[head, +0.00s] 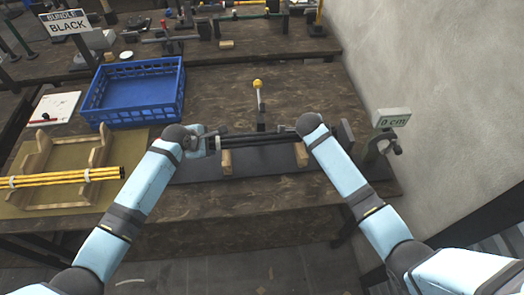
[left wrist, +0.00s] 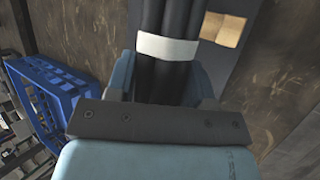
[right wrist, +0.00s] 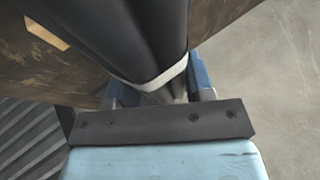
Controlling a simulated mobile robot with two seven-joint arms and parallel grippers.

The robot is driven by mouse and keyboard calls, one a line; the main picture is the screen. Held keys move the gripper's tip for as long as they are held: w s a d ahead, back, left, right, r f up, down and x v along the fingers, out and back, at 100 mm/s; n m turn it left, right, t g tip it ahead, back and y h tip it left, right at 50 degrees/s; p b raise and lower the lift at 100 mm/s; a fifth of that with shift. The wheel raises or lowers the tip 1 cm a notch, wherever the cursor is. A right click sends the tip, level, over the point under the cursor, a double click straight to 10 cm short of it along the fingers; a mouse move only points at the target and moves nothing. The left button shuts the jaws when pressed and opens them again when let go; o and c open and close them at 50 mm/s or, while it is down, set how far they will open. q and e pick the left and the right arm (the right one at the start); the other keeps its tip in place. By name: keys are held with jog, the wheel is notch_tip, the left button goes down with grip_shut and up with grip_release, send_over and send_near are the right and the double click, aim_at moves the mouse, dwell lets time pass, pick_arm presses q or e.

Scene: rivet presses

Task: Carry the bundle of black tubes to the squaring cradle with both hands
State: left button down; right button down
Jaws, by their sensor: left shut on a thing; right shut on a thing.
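The bundle of black tubes (head: 258,140) lies level between my two grippers, over a dark flat base with two wooden blocks, the left block (head: 226,162) and the right block (head: 301,155). I take this for the squaring cradle (head: 262,160). My left gripper (head: 212,143) is shut on the bundle's left end, beside a white band (left wrist: 167,48). My right gripper (head: 302,133) is shut on the right end, mostly hidden by my arm; a white band (right wrist: 150,82) shows there too. Whether the tubes touch the blocks, I cannot tell.
A blue crate (head: 135,92) and a wooden rack with yellow tubes (head: 65,178) stand left. A yellow-knobbed lever (head: 258,85) rises behind the bundle. A "0 cm" display (head: 391,117) stands right, near the wall. A "BUNDLE BLACK" sign (head: 65,22) is at the back left.

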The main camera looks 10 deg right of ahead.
pick_arm(q)
jog(key=shift+r, duration=0.15)
pick_arm(e)
jog(key=shift+r, duration=0.1)
pick_arm(q)
jog(key=shift+f, duration=0.2)
